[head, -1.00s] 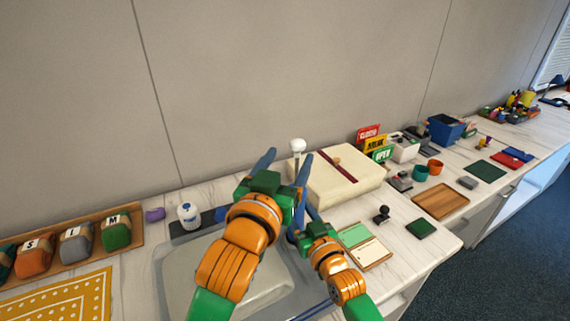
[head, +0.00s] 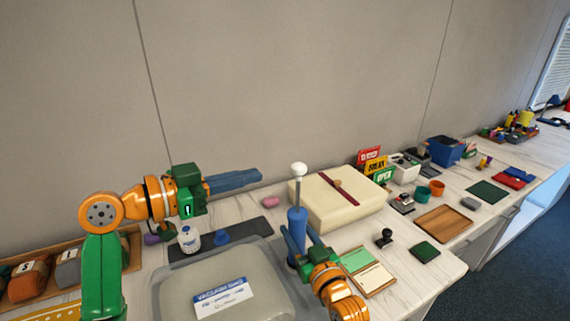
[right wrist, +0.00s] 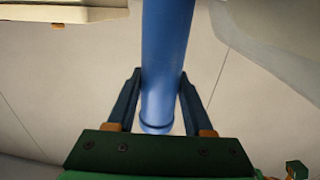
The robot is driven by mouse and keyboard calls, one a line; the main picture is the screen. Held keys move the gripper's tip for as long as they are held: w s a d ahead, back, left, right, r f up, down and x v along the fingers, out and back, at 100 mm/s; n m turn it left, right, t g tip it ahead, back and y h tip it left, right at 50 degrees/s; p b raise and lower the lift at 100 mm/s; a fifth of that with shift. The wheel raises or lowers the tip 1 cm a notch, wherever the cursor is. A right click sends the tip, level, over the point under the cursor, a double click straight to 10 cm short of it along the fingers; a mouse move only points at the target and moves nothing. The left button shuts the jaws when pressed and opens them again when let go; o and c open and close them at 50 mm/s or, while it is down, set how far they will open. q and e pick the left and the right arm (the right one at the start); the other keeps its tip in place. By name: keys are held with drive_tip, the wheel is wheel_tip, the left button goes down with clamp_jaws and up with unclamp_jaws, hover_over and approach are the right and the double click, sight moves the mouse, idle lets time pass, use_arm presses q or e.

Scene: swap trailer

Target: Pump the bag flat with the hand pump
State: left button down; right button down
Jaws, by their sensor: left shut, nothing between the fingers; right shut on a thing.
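The hand pump has a blue barrel (head: 297,222) and stands upright, its thin rod up and topped by a white knob (head: 298,169). My right gripper (head: 292,246) is shut around the lower barrel; the right wrist view shows the blue barrel (right wrist: 163,60) between its two fingers. My left gripper (head: 259,175) is shut and empty, in the air left of the knob and apart from it. The pale translucent bag (head: 178,292) lies in front, still raised, with a blue and white label (head: 223,298). The pump's lower end is partly hidden by my right gripper.
A dark mat (head: 250,229) behind the bag has a blue cap (head: 222,237) on it; a white bottle (head: 190,239) stands at its left. A cream box (head: 345,205) is close right of the pump. A clipboard (head: 368,270) lies right of my right gripper.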

use_arm(q)
wheel_tip(320, 180, up, 4)
drive_tip(key=s+a+m+h, duration=0.2)
hover_over(299, 172)
drive_tip(key=v, duration=0.4)
drive_tip(key=f, duration=0.1)
drive_tip(key=w+f, duration=0.1)
drive_tip(key=f, duration=0.1)
drive_tip(key=shift+w+d+f+g, duration=0.15)
drive_tip(key=shift+w+d+g, duration=0.2)
drive_tip(key=shift+g, duration=0.05)
wheel_tip(299, 172, down, 9)
drive_tip(key=shift+f, duration=0.1)
